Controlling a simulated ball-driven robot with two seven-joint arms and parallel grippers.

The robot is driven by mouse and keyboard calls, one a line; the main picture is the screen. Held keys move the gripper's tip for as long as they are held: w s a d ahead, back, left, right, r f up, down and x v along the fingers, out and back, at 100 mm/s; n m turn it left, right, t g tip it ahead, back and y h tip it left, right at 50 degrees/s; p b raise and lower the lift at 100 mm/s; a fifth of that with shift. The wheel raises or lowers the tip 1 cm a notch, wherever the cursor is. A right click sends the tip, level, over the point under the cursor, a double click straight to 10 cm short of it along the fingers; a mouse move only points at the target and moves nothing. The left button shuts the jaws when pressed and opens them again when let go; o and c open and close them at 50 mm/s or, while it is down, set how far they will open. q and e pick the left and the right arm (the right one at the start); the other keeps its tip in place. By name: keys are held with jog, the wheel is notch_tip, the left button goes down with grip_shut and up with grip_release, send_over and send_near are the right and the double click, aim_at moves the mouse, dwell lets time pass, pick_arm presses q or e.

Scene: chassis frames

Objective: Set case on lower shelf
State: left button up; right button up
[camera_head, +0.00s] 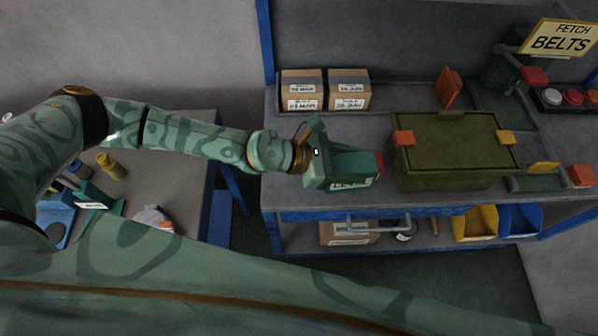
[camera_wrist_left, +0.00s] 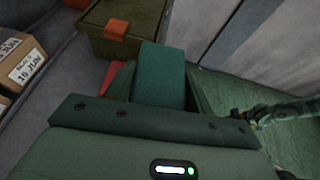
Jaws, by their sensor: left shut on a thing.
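My left gripper (camera_head: 360,167) is shut on a teal-green case (camera_wrist_left: 162,75), held over the front edge of the bench. In the head view the gripper and case overlap, and a white label shows low on the near side. The case stands up between the fingers in the left wrist view, and its lower part is hidden. The lower shelf (camera_head: 375,242) lies under the bench top, below and behind the held case; its depth is mostly hidden. My right arm seems to show small at the right of the left wrist view; its gripper (camera_wrist_left: 249,113) is unclear.
An olive box with orange latches (camera_head: 452,155) stands on the bench top, right of the gripper. Two cartons (camera_head: 325,92) stand behind. The lower shelf holds a carton (camera_head: 345,233), a tin (camera_head: 405,230), a yellow bin (camera_head: 475,223) and a blue bin (camera_head: 519,219). A blue rail (camera_head: 330,214) edges the bench.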

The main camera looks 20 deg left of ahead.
pick_arm(q)
jog(key=w+a+f+b, duration=0.2)
jog(key=a+f+b, duration=0.1)
jog(key=a+f, duration=0.1)
jog(key=w+a+f+b, duration=0.2)
jog(key=a+f+b, duration=0.1)
jog(key=a+f, duration=0.1)
jog(key=w+a+f+b, duration=0.2)
jog(key=a+f+b, duration=0.2)
jog(key=shift+w+a, duration=0.2)
jog(key=shift+w+f, duration=0.1)
jog(key=shift+f, duration=0.15)
